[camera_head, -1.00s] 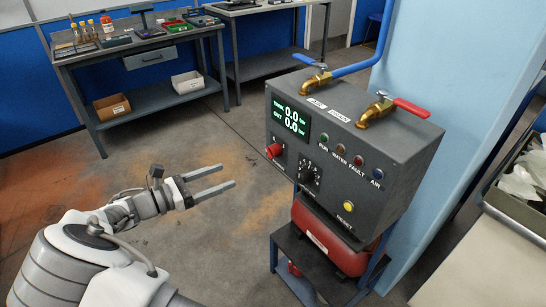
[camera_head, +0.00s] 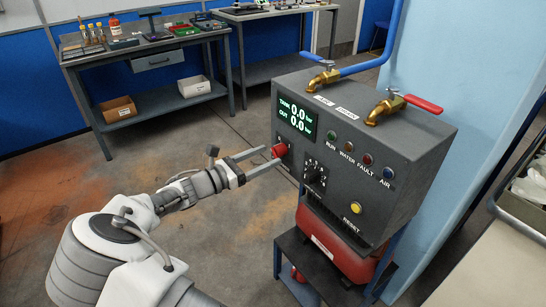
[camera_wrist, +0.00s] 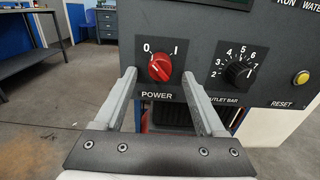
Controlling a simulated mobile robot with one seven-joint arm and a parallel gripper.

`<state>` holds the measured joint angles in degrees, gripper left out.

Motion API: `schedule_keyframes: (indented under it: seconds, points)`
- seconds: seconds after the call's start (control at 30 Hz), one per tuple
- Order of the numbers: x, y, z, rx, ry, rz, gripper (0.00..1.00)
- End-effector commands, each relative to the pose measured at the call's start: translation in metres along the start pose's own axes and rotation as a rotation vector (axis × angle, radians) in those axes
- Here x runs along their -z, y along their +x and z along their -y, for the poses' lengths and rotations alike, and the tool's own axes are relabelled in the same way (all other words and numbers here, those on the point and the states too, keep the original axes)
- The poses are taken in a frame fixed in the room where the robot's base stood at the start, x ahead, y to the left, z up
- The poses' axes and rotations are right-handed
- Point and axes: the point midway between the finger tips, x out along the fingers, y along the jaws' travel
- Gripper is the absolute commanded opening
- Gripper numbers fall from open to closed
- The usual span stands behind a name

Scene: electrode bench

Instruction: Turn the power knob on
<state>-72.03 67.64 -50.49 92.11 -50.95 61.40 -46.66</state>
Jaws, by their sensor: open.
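The red power knob (camera_wrist: 160,67) sits on the dark front panel of the control box (camera_head: 395,200), above the label POWER and below the marks 0 and 1. Its pointer leans toward the 0 side in the wrist view. The knob also shows in the head view (camera_head: 280,150). My gripper (camera_head: 268,158) is open, with its two fingers pointing at the panel. In the wrist view my gripper (camera_wrist: 163,85) has one finger to each side of the knob, slightly below it. I cannot tell whether a finger touches it.
A black outlet dial (camera_wrist: 238,74) is right of the knob, and a yellow reset button (camera_wrist: 302,78) is farther right. Brass valves with a blue pipe (camera_head: 365,66) top the box. A red tank (camera_head: 335,248) is below. A workbench (camera_head: 150,108) stands behind.

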Motion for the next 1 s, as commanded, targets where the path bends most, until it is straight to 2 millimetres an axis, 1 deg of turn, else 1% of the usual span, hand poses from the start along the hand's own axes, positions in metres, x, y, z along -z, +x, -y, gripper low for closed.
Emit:
schedule_keyframes:
  seconds: [0.03, 0.2, 0.33, 0.57, 0.67, 0.7, 0.77, 0.9, 0.97, 1.0]
  points:
    - [0.002, 0.009, 0.001, 0.002, -0.001, 0.0, 0.72]
    - [0.001, 0.026, 0.0, 0.001, -0.001, 0.0, 0.72]
    - [0.001, 0.031, 0.0, 0.0, -0.002, 0.0, 0.72]
    - [0.0, 0.031, 0.0, 0.0, -0.001, 0.0, 0.72]
    - [0.0, 0.031, 0.0, 0.0, -0.001, 0.0, 0.56]
    - [0.0, 0.031, 0.0, 0.0, -0.001, 0.0, 0.49]
    - [0.0, 0.031, 0.0, 0.0, -0.001, 0.0, 0.38]
    - [0.0, 0.031, 0.0, 0.0, -0.001, 0.0, 0.13]
    - [0.0, 0.031, 0.0, 0.0, -0.001, 0.0, 0.02]
    - [0.0, 0.031, 0.0, 0.0, -0.001, 0.0, 0.0]
